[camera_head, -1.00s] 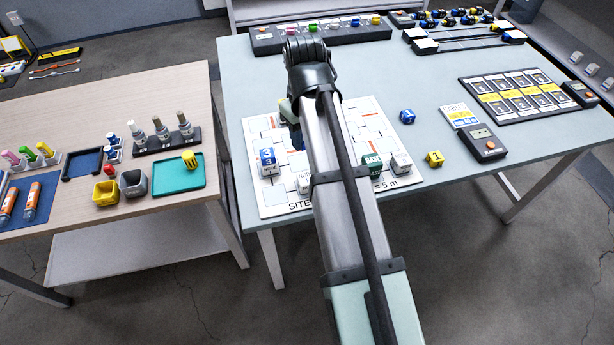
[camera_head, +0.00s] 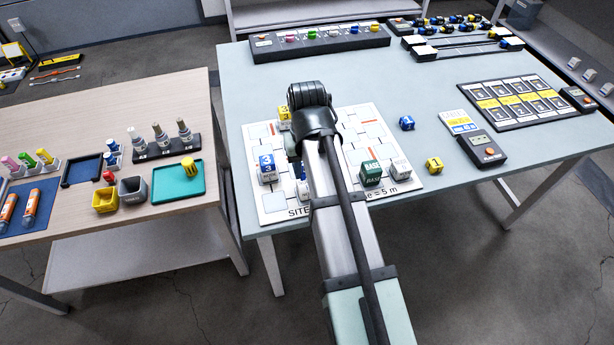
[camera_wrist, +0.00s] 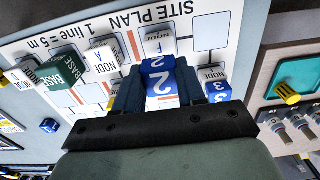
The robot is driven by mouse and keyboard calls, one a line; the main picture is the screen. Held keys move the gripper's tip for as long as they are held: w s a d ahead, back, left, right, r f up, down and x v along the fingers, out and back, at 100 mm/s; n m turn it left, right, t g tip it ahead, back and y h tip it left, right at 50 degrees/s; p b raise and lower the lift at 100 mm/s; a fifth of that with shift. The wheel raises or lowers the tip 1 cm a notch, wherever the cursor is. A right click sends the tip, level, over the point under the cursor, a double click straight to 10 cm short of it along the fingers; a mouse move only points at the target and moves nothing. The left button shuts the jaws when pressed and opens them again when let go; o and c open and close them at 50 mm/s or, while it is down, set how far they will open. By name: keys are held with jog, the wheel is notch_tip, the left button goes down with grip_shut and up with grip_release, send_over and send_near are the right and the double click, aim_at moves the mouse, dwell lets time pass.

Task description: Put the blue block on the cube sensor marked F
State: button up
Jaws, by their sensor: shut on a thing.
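A blue block marked 2 (camera_wrist: 160,82) is between the fingers of my gripper (camera_wrist: 159,88), which is shut on it. In the wrist view, the white cube sensor marked F (camera_wrist: 158,44) is just beyond the block, at the top middle, with its lettered face visible. I cannot tell whether the block touches it. In the head view, my arm hides most of the gripper, and a bit of blue and white (camera_head: 303,190) shows at the arm's left edge. The cubes stand on the white site plan board (camera_head: 274,208).
Near the gripper stand a node cube with a blue 3 block (camera_head: 267,164), a yellow 3 block (camera_head: 284,114), the green BASE cube (camera_head: 371,174) and a white node cube (camera_head: 400,169). Right of the board lie a blue block (camera_head: 406,123) and a yellow block (camera_head: 434,165).

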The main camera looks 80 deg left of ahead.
jog(key=shift+f, duration=2.05)
jog(key=shift+f, duration=0.15)
jog(key=o, duration=1)
jog(key=shift+o, duration=0.2)
notch_tip(320, 180, up, 12)
jog(key=shift+r, duration=0.15)
